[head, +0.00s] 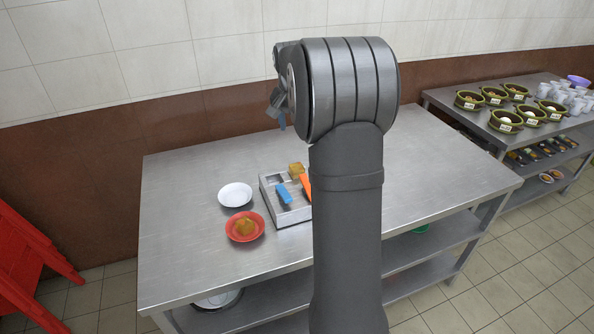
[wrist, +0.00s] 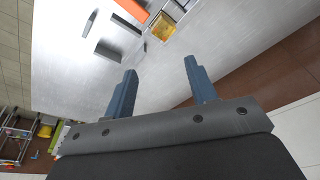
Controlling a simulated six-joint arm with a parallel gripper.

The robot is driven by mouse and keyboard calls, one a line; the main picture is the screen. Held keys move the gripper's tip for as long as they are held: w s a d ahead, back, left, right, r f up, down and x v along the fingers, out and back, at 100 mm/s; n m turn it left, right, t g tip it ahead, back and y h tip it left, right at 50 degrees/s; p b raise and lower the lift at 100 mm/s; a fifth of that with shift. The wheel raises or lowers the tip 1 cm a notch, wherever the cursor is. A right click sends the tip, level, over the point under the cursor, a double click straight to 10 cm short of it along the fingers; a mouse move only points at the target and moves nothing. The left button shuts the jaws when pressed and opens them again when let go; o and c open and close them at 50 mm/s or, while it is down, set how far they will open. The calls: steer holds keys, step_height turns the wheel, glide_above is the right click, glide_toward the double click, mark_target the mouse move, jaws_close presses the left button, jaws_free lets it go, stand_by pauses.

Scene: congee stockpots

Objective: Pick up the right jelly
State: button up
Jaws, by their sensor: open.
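An amber jelly cube (head: 296,170) sits at the back of a metal tray (head: 291,218) on the steel table. It also shows near the top of the wrist view (wrist: 161,27), beyond my fingertips. Another brownish jelly (head: 245,227) lies on a red plate (head: 233,237) to the left of the tray. My gripper (head: 277,108) is raised above the table's back edge, well apart from both jellies. In the wrist view its two blue fingers (wrist: 160,65) are spread with nothing between them. My arm hides the tray's right part.
A blue item (head: 284,194) and an orange item (head: 306,187) are at the tray. An empty white plate (head: 235,195) stands left of it. The table's left side is clear. A second table (head: 470,115) with bowls and cups stands at right; red furniture (head: 30,245) stands at left.

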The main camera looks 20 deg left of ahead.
steer(key=a+f+m+h, duration=0.3)
steer(key=a+m, duration=0.3)
steer(key=m, duration=0.5)
glide_above(295, 167)
steer(key=s+a, duration=0.1)
steer(key=a, duration=0.1)
steer(key=shift+t+h, duration=0.3)
steer(key=shift+h, duration=0.1)
steer(key=f, duration=1.1)
steer(key=shift+d+f, duration=0.2)
steer(key=shift+f, duration=0.05)
steer(key=x, duration=0.5)
steer(key=shift+s+d+f, duration=0.1)
steer(key=c, duration=0.8)
